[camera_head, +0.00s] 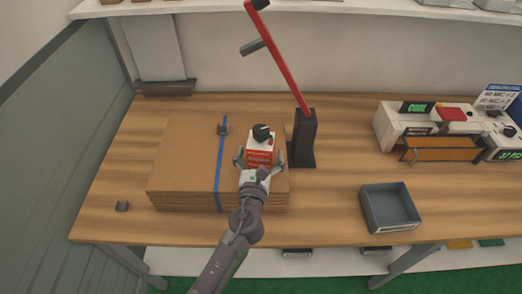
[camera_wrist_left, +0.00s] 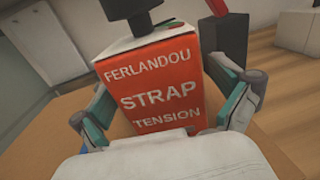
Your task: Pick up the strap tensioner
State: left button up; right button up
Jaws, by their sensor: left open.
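The strap tensioner (camera_head: 260,150) is a white and orange-red box-shaped tool with a dark knob on top. It stands upright on the right part of the cardboard stack (camera_head: 185,160). In the left wrist view its orange-red face (camera_wrist_left: 158,90) reads "FERLANDOU STRAP TENSION" and fills the middle. My left gripper (camera_head: 258,162) is open, with one finger on each side of the tensioner. In the left wrist view the fingers of the left gripper (camera_wrist_left: 170,115) flank its lower part; I cannot tell whether they touch it. My right gripper is not in view.
A blue strap (camera_head: 219,170) with a grey buckle (camera_head: 223,129) crosses the stack. A grey bin (camera_head: 390,208) and a white machine (camera_head: 410,125) stand to the right.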

pick_arm(q)
jog(key=shift+w, duration=0.4)
jog(key=shift+s, duration=0.15)
jog(key=shift+c, duration=0.7)
jog(key=c, duration=1.6)
jog(key=shift+r, duration=0.15)
jog(key=shift+c, duration=0.6)
